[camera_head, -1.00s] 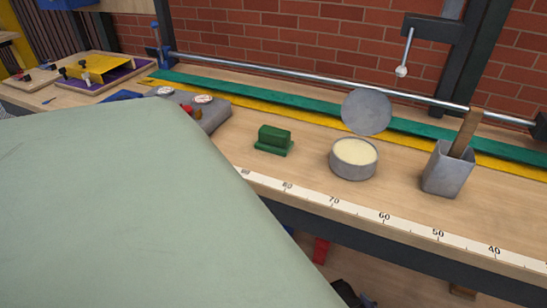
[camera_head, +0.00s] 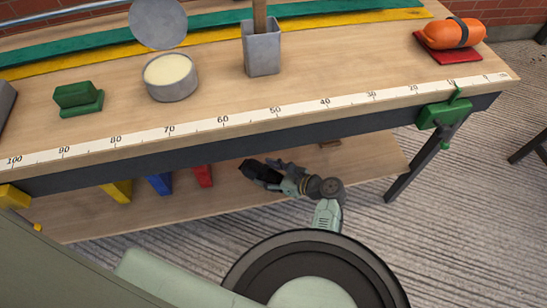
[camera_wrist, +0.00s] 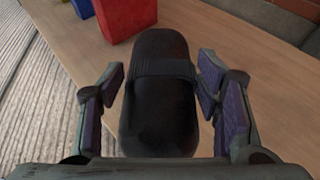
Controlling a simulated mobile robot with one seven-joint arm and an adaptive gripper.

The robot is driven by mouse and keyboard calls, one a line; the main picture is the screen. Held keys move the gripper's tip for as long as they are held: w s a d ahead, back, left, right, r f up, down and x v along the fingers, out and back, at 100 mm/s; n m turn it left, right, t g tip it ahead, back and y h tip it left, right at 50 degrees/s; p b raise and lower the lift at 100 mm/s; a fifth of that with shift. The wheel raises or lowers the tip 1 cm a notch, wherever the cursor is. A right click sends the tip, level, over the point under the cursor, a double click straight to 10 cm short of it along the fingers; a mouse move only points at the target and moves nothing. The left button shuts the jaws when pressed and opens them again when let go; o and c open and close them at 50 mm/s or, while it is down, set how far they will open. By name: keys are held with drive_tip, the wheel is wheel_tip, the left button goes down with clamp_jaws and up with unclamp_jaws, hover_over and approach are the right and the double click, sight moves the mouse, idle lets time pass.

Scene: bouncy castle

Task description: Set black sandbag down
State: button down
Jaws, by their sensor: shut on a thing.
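The black sandbag (camera_wrist: 160,95) is a dark rounded bag with a strap around its middle. In the wrist view it lies lengthwise between the two fingers of my gripper (camera_wrist: 162,88), which is shut on it. In the head view the black sandbag (camera_head: 257,170) shows small at the end of my gripper (camera_head: 277,177), over the lower wooden shelf (camera_head: 225,198) under the bench. I cannot tell whether its underside touches the shelf.
Red (camera_head: 203,176), blue (camera_head: 160,184) and yellow (camera_head: 118,191) pieces stand on the shelf left of the sandbag. The bench top (camera_head: 330,75) overhangs the shelf. An orange sandbag (camera_head: 453,33) lies on a red mat above. A green clamp (camera_head: 443,113) and leg are at right.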

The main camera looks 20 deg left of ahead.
drive_tip(key=w, duration=0.8)
drive_tip(key=shift+w+a+f+b, duration=0.25)
drive_tip(key=shift+w+f+b, duration=0.1)
drive_tip(key=shift+b, duration=0.05)
drive_tip(key=shift+f+b, duration=0.3)
drive_tip(key=shift+f, duration=1.4)
drive_tip(key=shift+f, duration=0.1)
drive_tip(key=c, duration=0.5)
unclamp_jaws()
drive_tip(key=shift+f, duration=0.15)
drive_tip(key=v, duration=1.2)
drive_tip(key=shift+r, duration=0.2)
